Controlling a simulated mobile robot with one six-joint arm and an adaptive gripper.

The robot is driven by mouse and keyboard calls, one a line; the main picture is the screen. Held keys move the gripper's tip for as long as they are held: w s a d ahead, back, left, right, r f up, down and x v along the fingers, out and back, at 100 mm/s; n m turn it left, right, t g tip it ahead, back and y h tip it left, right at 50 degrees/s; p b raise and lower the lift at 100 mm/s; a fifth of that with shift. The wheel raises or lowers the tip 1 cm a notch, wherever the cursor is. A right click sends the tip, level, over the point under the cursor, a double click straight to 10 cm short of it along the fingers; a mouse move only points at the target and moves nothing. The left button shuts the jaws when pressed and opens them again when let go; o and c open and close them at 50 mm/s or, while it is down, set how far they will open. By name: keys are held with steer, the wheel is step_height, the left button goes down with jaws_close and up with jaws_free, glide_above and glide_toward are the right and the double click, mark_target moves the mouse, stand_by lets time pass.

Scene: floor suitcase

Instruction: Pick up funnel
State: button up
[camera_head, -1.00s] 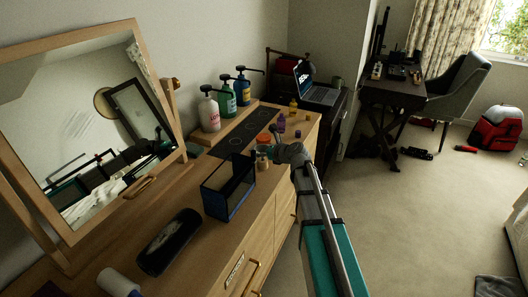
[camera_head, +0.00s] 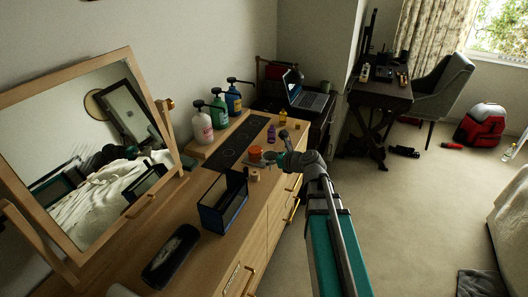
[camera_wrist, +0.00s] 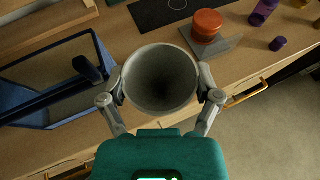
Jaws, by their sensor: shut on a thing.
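The funnel (camera_wrist: 160,78) is a grey, round, hollow piece with its wide mouth facing the wrist camera. It sits between the two fingers of my gripper (camera_wrist: 161,88), which are shut on it from both sides. In the head view my gripper (camera_head: 284,160) is over the right part of the wooden dresser top, just right of an orange jar. The funnel is hard to make out there against the gripper. The funnel's lower end and its height above the dresser are hidden.
The orange jar (camera_head: 255,154) stands close by on a flat grey piece. A small wooden spool (camera_head: 254,175), an open-topped dark blue box (camera_head: 223,203) and purple bottles (camera_head: 271,134) are near. Pump bottles (camera_head: 218,112) stand farther back. Open floor (camera_head: 400,215) lies right.

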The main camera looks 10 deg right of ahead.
mark_target(266, 158)
steer(key=shift+a+p+v, duration=0.1)
steer(key=shift+p+v, duration=0.15)
steer(key=shift+v, duration=0.65)
steer(key=shift+a+p+v, duration=0.15)
steer(key=shift+p+v, duration=0.1)
steer(key=shift+v, duration=0.65)
steer(key=shift+s, duration=0.15)
